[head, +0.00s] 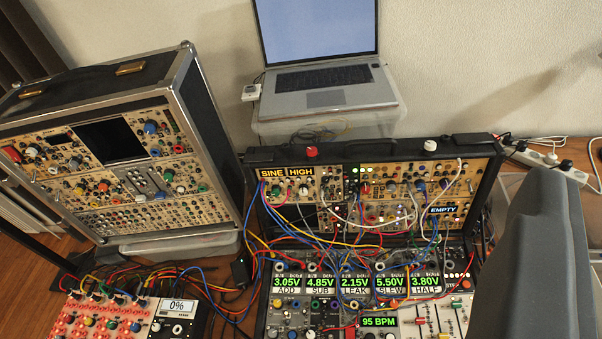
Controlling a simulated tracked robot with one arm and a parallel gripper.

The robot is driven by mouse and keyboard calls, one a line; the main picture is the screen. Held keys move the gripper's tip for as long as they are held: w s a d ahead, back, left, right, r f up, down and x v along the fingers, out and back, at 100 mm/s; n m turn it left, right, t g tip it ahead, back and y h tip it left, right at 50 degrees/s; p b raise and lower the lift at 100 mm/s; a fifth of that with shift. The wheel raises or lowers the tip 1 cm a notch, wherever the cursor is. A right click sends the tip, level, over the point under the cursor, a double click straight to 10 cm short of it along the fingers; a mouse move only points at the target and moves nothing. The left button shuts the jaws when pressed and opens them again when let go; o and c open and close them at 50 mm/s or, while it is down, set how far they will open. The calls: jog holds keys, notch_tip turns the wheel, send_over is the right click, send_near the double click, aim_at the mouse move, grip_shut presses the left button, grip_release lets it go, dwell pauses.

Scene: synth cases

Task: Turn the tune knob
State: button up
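No knob shows a readable "tune" label, so I cannot tell which one is the tune knob. Many small knobs sit on the upright synth case (372,150) at center right, whose displays read SINE, HIGH and EMPTY. More knobs are on the lower panel (343,304), with displays of 3.05V, 4.85V, 2.15V, 5.50V, 3.80V and 95 BPM. A large dark grey body, seemingly part of my gripper (540,262), fills the lower right and hides what is behind it. It appears apart from the knobs. Its fingertips cannot be made out.
A large synth case (188,82) stands at the left. A red panel (88,322) and a black module (180,312) reading 0% are at lower left. Patch cables hang across the middle panels. A laptop (322,78) stands behind. A power strip (548,163) lies at the right.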

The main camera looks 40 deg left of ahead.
jog(key=w+a+f, duration=0.8)
jog(key=w+f, duration=0.4)
jog(key=n+y+b, duration=0.3)
jog(key=n+y, duration=0.1)
jog(key=y, duration=0.5)
send_near(303, 194)
jog(key=w+d+v, duration=0.1)
jog(key=v, duration=0.4)
jog(key=shift+y, duration=0.3)
jog(key=shift+s+a+f+p+x, duration=0.15)
jog(key=shift+p+x, duration=0.7)
jog(key=shift+x, duration=1.3)
jog(key=shift+a+p+x, duration=0.1)
jog(key=shift+p+x, duration=0.8)
jog(key=shift+x, duration=1.3)
jog(key=shift+s+a+f+p+x, duration=0.15)
jog(key=shift+p+x, duration=0.7)
jog(key=shift+x, duration=1.3)
